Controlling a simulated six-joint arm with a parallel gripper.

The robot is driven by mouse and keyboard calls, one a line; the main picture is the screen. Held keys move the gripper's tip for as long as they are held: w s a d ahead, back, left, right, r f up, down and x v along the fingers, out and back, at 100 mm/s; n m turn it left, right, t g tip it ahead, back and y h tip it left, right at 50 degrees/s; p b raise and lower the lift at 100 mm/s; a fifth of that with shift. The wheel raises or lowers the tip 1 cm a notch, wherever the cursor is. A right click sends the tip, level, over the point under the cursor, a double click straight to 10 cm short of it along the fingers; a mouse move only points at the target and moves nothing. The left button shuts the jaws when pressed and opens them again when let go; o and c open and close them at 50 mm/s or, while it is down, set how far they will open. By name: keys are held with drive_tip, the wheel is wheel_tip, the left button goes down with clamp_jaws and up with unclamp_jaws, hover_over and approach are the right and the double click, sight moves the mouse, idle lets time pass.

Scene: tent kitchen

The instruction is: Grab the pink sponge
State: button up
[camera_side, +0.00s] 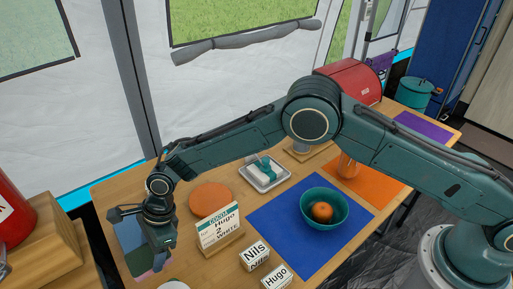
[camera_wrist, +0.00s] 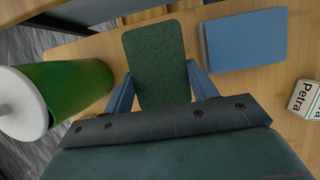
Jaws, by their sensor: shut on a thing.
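In the camera_wrist view a sponge with a dark green, speckled face (camera_wrist: 153,50) sits between the two blue fingers of my gripper (camera_wrist: 161,78). The fingers are shut on its sides. In the camera_side view my gripper (camera_side: 158,262) points down at the table's left end. A pinkish patch (camera_side: 150,276) shows under it, next to a green area, and looks like the sponge's lower part. The arm hides much of it. I cannot tell whether the sponge touches the table.
A blue block (camera_wrist: 245,40) lies right of the sponge. A Petra block (camera_wrist: 304,98) lies at right. Name blocks (camera_side: 255,254), an order sign (camera_side: 219,228) and a teal bowl (camera_side: 324,208) stand further right.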

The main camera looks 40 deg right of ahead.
wheel_tip(320, 180, up, 13)
idle(0.3)
idle(0.5)
